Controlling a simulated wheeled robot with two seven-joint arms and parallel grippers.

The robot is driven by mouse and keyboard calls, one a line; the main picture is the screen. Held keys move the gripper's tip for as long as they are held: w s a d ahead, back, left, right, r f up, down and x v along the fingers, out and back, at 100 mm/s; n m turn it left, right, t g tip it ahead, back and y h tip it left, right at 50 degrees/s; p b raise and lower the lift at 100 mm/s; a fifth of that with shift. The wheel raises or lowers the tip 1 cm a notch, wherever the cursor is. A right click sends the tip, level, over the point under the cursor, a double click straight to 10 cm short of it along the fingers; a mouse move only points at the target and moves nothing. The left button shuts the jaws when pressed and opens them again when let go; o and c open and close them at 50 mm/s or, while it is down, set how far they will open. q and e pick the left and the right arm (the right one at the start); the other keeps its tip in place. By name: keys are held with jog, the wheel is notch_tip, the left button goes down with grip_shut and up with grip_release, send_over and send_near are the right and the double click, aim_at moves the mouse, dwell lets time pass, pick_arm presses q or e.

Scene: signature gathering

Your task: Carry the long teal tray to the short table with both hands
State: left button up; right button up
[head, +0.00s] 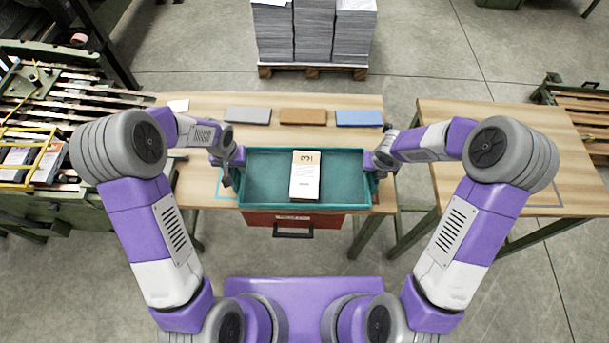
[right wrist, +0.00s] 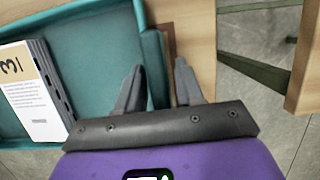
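The long teal tray (head: 340,208) lies across the front of the left wooden table and holds a white booklet stack (head: 305,178) marked 3. My left gripper (head: 233,168) is at the tray's left end, its fingers apart around the rim. My right gripper (head: 377,168) is at the right end, partly hidden by its wrist. In the right wrist view my right gripper (right wrist: 160,85) has its fingers apart, one inside and one outside the tray's end wall (right wrist: 154,65). The short table (head: 500,187) stands to the right, its visible top bare apart from a marked outline.
Grey (head: 248,115), brown (head: 303,116) and blue (head: 358,118) blocks lie behind the tray. A red drawer (head: 280,218) hangs beneath it. A gap separates the tables. Paper stacks (head: 315,30) stand on a pallet behind; a cluttered bench (head: 50,125) is left.

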pick_arm(q)
grip_shut()
pick_arm(e)
grip_shut()
pick_arm(q)
jog(key=shift+r, duration=0.15)
pick_arm(e)
jog(key=shift+r, duration=0.1)
